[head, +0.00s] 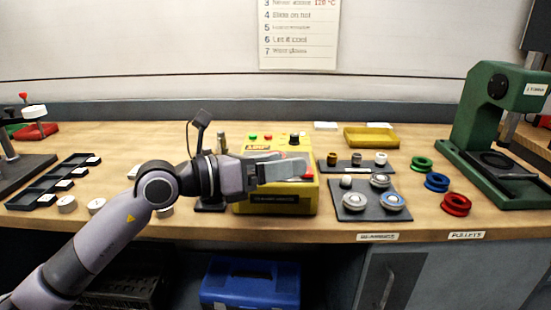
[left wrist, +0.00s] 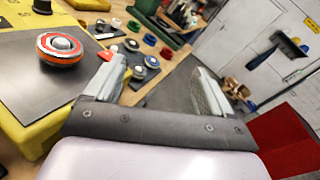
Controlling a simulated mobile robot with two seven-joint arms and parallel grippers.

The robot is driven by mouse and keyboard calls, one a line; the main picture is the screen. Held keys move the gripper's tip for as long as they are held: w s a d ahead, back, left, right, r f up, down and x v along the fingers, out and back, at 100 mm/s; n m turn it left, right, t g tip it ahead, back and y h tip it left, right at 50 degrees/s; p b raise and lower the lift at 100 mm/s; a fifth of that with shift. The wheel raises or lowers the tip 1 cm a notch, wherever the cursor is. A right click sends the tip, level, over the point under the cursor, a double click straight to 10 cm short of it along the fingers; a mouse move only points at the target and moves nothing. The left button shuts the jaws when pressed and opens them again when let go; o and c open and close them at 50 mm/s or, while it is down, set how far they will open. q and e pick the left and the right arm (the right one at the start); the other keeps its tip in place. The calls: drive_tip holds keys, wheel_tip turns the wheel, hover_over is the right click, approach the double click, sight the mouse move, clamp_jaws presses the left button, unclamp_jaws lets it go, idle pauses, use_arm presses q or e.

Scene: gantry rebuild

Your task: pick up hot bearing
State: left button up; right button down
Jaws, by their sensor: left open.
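The hot bearing (left wrist: 61,48), a metal ring with an orange-red outer band and a domed hub, sits on the dark top plate (left wrist: 28,75) of the yellow heater in the left wrist view. In the head view the yellow heater (head: 275,207) stands mid-bench, and my left gripper (head: 290,170) is across its top, covering the place of the bearing. My left gripper (left wrist: 157,88) is open and empty; in the wrist view the bearing is left of both fingers, not between them. My right gripper is in neither view.
Right of the heater, a dark mat (head: 371,214) holds several bearings. Green (head: 421,163), blue (head: 436,181) and red (head: 455,204) rings lie beyond it. A green press (head: 487,115) stands far right. A yellow tray (head: 371,137) lies behind. A black rack (head: 50,183) is at left.

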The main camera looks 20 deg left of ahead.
use_arm(q)
drive_tip(key=w+a+y, duration=0.1)
drive_tip(key=a+y, duration=0.1)
drive_tip(key=w+a+y, duration=0.2)
drive_tip(key=a, duration=0.1)
drive_tip(key=w+a+f+y, duration=0.1)
drive_tip(key=a+y, duration=0.1)
drive_tip(key=shift+w+a+f, duration=0.1)
drive_tip(key=shift+w+a, duration=0.05)
drive_tip(key=shift+a, duration=0.1)
drive_tip(key=shift+w+a, duration=0.1)
drive_tip(key=shift+w, duration=0.1)
drive_tip(key=shift+a+p+x, duration=0.2)
drive_tip(key=shift+p+x, duration=0.2)
drive_tip(key=shift+x, duration=1.3)
drive_tip(key=shift+a+p+x, duration=0.2)
drive_tip(key=shift+p+x, duration=0.2)
drive_tip(key=shift+x, duration=1.3)
drive_tip(key=shift+w+f, duration=0.15)
drive_tip(key=c, duration=1.2)
